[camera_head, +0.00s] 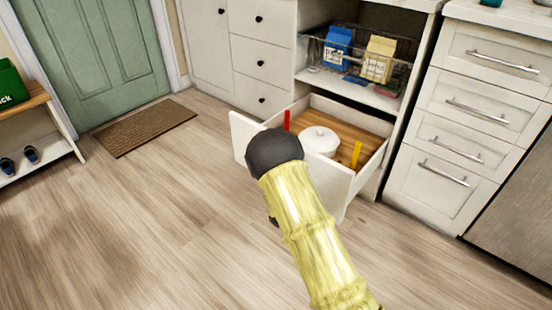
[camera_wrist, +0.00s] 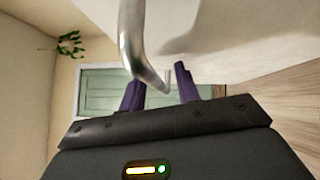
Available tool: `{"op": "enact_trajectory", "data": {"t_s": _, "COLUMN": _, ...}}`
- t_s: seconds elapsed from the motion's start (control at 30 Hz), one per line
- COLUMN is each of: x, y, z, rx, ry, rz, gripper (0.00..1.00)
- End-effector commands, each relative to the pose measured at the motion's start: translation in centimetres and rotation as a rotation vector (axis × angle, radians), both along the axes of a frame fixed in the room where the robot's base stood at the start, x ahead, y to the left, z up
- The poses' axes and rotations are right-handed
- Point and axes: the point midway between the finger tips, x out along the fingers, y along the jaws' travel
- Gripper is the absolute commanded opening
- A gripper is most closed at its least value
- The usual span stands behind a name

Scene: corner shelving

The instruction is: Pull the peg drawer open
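The peg drawer (camera_head: 338,182) is the low drawer under the open shelf. It stands pulled out, with a white front and a wooden floor. A red peg (camera_head: 287,120) and a yellow peg (camera_head: 356,154) stand in it, with a white lidded pot (camera_head: 320,141) between them. A curved metal handle (camera_wrist: 133,45) fills the upper middle of the wrist view. My gripper (camera_wrist: 160,88) has two purple fingers set apart, with the handle's far end between them. I cannot tell whether they touch it. My arm hides the gripper and part of the drawer front in the head view.
A wire basket (camera_head: 330,77) with a blue carton (camera_head: 337,47) and a cream carton (camera_head: 378,59) sits on the shelf above. Closed drawers (camera_head: 443,166) stand to the right. A brown doormat (camera_head: 145,127) lies by the green door (camera_head: 97,55). The floor in front is clear.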

Motion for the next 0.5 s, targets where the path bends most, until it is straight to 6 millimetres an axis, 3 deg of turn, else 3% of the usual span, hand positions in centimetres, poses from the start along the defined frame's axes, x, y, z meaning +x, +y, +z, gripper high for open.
{"op": "enact_trajectory", "data": {"t_s": 0.27, "x": -1.5, "y": 0.0, "z": -0.1, "rx": 0.000, "ry": 0.003, "rz": 0.002, "gripper": 0.32}}
{"op": "enact_trajectory", "data": {"t_s": 0.5, "x": -5.8, "y": -0.4, "z": -0.5, "rx": -0.003, "ry": 0.005, "rz": 0.003, "gripper": 0.32}}
